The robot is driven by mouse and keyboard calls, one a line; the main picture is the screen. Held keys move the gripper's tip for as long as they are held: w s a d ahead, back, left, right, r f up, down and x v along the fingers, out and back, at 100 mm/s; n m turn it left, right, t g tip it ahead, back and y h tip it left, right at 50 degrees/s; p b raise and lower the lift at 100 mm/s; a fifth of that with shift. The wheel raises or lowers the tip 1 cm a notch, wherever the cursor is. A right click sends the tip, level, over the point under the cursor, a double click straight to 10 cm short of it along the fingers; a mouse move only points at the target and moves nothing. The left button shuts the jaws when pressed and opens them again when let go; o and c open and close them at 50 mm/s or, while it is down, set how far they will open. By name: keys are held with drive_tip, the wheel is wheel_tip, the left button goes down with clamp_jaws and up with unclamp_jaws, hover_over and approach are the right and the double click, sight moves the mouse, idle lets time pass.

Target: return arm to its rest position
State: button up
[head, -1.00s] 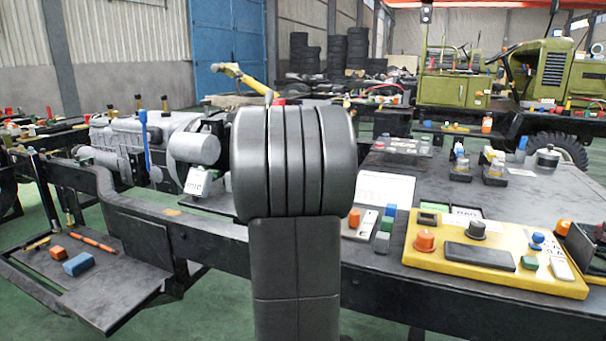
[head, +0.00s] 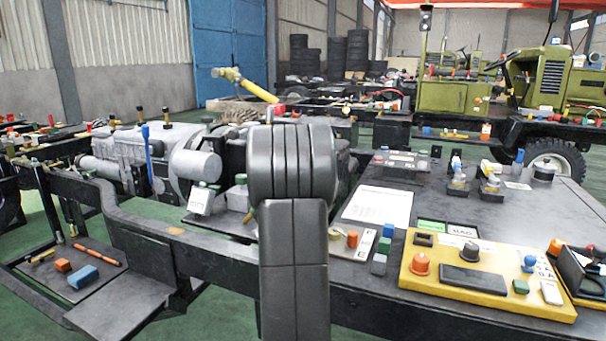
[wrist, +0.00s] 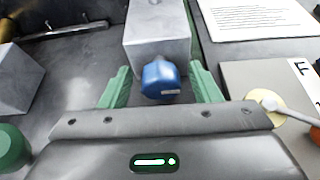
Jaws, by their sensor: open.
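My gripper (wrist: 160,75) shows in the wrist view with its two green fingers spread apart. A blue rounded knob or cap (wrist: 160,80) lies in the picture between the fingers, in front of a grey block (wrist: 158,35). I cannot tell whether the fingers touch either; no grip shows. In the head view my dark arm (head: 294,265) stands upright in the middle, with its rounded joint at the top. The gripper itself is hidden in that view.
The dark bench at right holds a white sheet (head: 378,206) and a yellow panel (head: 415,283) with knobs. A grey engine-like machine (head: 135,145) stands left of my arm. A low shelf (head: 45,275) carries small blocks. Green floor is open at lower left.

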drive_tip(key=shift+a+r+n+g+h+p, duration=0.15)
drive_tip(key=shift+n+h+p, duration=0.3)
drive_tip(key=shift+p, duration=1.45)
drive_tip(key=shift+r+n+g+h+p, duration=0.2)
drive_tip(key=shift+n+p, duration=0.45)
drive_tip(key=shift+p, duration=1.2)
drive_tip(key=v, duration=0.7)
drive_tip(key=p+v, duration=0.1)
drive_tip(key=v, duration=0.3)
drive_tip(key=shift+a+f, duration=0.15)
drive_tip(key=shift+f, duration=0.15)
drive_tip(key=shift+s+a+r, duration=0.1)
drive_tip(key=shift+s+a, duration=0.05)
drive_tip(key=shift+s, duration=0.3)
